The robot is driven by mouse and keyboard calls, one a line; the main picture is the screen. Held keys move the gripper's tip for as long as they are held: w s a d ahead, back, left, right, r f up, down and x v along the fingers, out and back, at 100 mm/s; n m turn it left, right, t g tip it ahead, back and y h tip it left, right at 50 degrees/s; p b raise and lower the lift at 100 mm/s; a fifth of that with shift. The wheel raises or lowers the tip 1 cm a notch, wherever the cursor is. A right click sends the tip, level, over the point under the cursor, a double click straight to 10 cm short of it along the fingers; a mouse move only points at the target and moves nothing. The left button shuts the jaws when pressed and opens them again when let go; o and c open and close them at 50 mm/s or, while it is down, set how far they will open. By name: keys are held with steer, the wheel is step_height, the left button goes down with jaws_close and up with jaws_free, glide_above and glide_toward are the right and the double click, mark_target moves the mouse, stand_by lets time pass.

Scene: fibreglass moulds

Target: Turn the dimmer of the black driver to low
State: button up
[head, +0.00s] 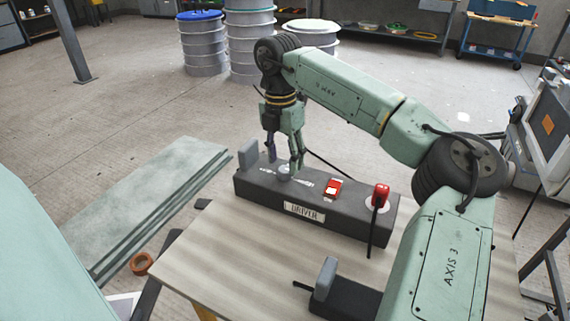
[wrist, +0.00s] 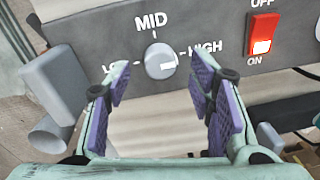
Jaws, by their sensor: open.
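The black driver (head: 345,222) is a long dark box on the table with a "DRIVER" label on its front. Its dimmer is a round grey knob (wrist: 157,59) marked LOW, MID and HIGH in the wrist view. The knob's white pointer mark lies to the right, toward HIGH. My gripper (head: 283,152) is over the dimmer end of the driver, fingers pointing down. In the wrist view my gripper (wrist: 160,78) is open and empty, its purple pads on either side below the knob. I cannot tell how close they are to it.
A red rocker switch (wrist: 263,34) with OFF and ON marks sits right of the dimmer, its lit part at ON. A red knob (head: 381,194) stands further right, with a black cable. A grey block (head: 248,153) rises at the driver's left end.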

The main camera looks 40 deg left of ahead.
steer(key=shift+f, duration=1.25)
steer(key=shift+c, duration=0.4)
steer(key=c, duration=1.1)
